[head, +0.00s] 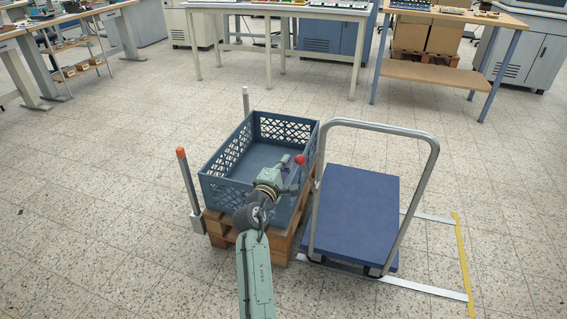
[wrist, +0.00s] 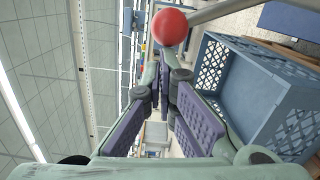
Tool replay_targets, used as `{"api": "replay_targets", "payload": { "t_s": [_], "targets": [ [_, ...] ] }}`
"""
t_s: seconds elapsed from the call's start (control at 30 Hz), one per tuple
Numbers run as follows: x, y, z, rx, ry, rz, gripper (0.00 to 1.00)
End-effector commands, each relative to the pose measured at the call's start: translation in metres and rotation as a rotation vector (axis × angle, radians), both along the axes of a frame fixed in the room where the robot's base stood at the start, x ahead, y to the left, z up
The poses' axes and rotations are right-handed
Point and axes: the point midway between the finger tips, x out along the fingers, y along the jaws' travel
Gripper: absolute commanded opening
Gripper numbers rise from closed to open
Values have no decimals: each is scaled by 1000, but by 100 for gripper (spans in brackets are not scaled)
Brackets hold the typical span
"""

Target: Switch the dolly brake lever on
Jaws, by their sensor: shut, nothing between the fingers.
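The dolly (head: 348,212) has a blue deck and a grey tubular push handle (head: 428,150). The brake lever's red ball knob (head: 300,159) shows beside the left upright of the handle. In the wrist view the red knob (wrist: 170,27) is large and close, just beyond the fingertips, with a grey bar (wrist: 215,10) running right from behind it. My gripper (head: 287,159) is shut and empty, over the crate, with its tips just left of the knob. In the wrist view my gripper (wrist: 163,65) shows purple finger pads. I cannot tell whether it touches the knob. The lever's lower part is hidden.
White and yellow floor tape (head: 462,255) lies right of the dolly. Tables (head: 290,10) stand behind; the floor between is clear.

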Motion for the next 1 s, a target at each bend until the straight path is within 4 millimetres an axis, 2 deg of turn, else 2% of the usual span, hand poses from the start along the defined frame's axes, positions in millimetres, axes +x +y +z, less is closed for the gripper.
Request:
{"api": "replay_targets", "payload": {
  "t_s": [0.47, 0.7, 1.0],
  "targets": [
    [-6, -19, 15, 141, -46, -5, 0],
    [-15, -46, 29, 339, -111, -6, 0],
    [-27, -83, 36, 606, -197, -5, 0]
  ]
}}
